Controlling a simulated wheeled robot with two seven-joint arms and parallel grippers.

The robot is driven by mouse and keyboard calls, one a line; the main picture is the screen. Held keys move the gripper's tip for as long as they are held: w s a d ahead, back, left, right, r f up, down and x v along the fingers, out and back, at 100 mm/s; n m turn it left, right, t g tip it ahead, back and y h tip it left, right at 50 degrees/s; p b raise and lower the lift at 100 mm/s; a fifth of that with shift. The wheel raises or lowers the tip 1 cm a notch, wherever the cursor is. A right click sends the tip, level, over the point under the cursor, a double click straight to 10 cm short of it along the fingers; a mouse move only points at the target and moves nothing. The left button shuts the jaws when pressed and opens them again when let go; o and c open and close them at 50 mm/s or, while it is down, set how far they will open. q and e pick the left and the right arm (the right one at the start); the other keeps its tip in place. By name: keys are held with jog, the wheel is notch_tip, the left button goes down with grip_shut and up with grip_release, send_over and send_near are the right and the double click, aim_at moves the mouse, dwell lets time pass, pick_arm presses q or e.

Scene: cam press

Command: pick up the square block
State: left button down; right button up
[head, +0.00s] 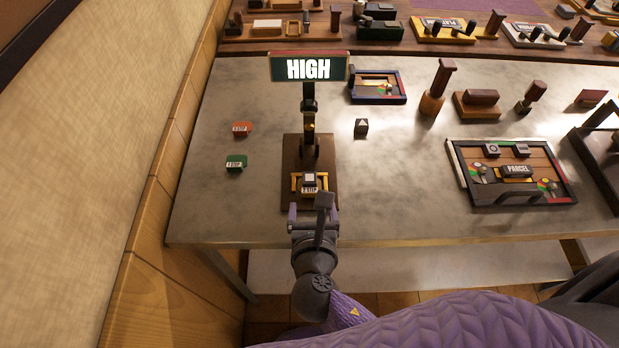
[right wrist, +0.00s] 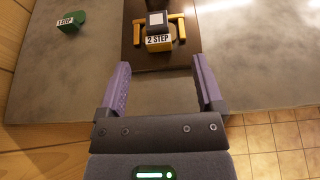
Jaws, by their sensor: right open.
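A small dark block with a pale square top (head: 309,178) sits at the front of the cam press (head: 288,150), just behind a yellow "2 STEP" piece (head: 309,189). In the right wrist view the block (right wrist: 156,19) is near the top edge, between two yellow bars, with the "2 STEP" piece (right wrist: 159,42) in front of it. My right gripper (head: 312,212) is open and empty, in front of the press. Its fingers (right wrist: 161,75) are apart, pointing toward the block, not around it. My left gripper is not in view.
A dark block with a white triangle (head: 361,127) stands right of the press. Green (head: 236,163) and orange (head: 242,129) "1 STEP" pieces lie to the left. A "HIGH" sign (head: 308,68) rises behind. A "PARCEL" tray (head: 460,180) is at right.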

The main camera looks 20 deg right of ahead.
aim_at(310, 180)
jog(key=b+x, duration=0.3)
jog(key=x, duration=0.6)
jog(key=shift+w+a+r, duration=0.1)
jog(key=shift+w, duration=0.3)
jog(key=shift+s+r, duration=0.1)
jog(key=shift+c, duration=0.3)
grip_shut()
